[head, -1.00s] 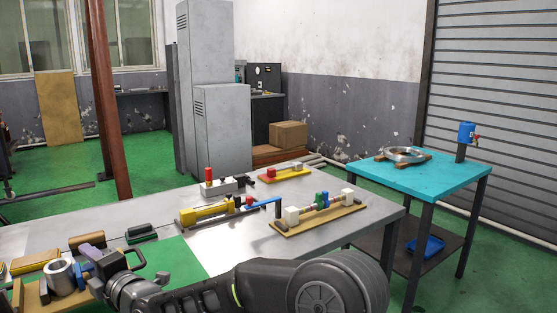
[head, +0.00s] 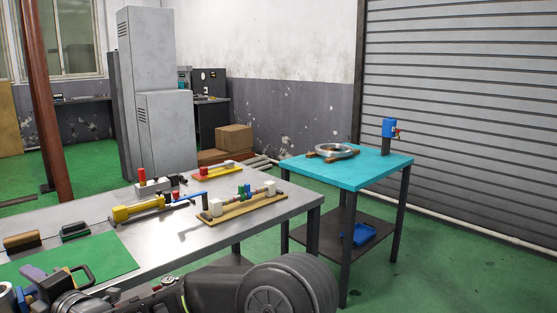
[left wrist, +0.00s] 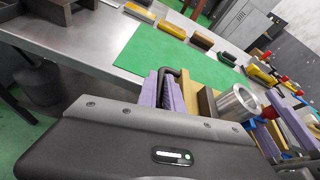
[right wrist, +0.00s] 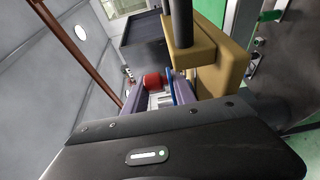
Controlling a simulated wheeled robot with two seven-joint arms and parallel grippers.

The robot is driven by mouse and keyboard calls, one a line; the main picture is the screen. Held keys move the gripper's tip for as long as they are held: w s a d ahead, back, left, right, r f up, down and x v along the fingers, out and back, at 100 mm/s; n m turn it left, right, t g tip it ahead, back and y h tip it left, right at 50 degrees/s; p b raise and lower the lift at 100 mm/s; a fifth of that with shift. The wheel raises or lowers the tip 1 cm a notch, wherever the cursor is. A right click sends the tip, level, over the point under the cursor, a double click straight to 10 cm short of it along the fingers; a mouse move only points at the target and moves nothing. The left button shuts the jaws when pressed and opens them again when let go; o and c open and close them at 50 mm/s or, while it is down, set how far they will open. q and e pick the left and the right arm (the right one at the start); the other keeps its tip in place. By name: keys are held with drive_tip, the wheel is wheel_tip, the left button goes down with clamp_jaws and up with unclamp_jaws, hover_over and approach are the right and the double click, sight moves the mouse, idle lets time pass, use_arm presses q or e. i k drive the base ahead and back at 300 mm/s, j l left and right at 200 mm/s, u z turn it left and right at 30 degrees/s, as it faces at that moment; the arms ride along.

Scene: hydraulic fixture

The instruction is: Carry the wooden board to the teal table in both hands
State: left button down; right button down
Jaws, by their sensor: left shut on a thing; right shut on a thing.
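The wooden board shows in the left wrist view (left wrist: 208,105) as a tan strip carrying a metal cylinder (left wrist: 237,103). In the right wrist view its tan end (right wrist: 225,62) stands close beside the fingers. My left gripper (left wrist: 168,90), with purple fingers, is shut at a black handle by the board; it is outside the head view. My right gripper (head: 40,285) is at the lower left of the head view, shut at the board's other end, with the exact contact hidden. The teal table (head: 345,174) stands right of centre, apart from the board.
A grey workbench (head: 190,237) with several fixtures lies ahead and left. On the teal table are a metal ring (head: 335,151) at the left and a blue device (head: 389,129) at the back right; its front top is clear. Green floor separates bench and table.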

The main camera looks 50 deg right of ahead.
sight(364, 166)
drive_tip(key=z, duration=1.6)
drive_tip(key=i+l, duration=0.4)
drive_tip(key=i, duration=0.2)
drive_tip(key=i+l, duration=0.4)
drive_tip(key=i, duration=0.2)
drive_tip(key=i+l, duration=0.45)
drive_tip(key=i, duration=0.15)
drive_tip(key=i+l, duration=0.4)
drive_tip(key=i, duration=0.2)
drive_tip(key=i+l, duration=0.4)
drive_tip(key=i, duration=0.2)
drive_tip(key=i+l, duration=0.4)
drive_tip(key=i, duration=0.2)
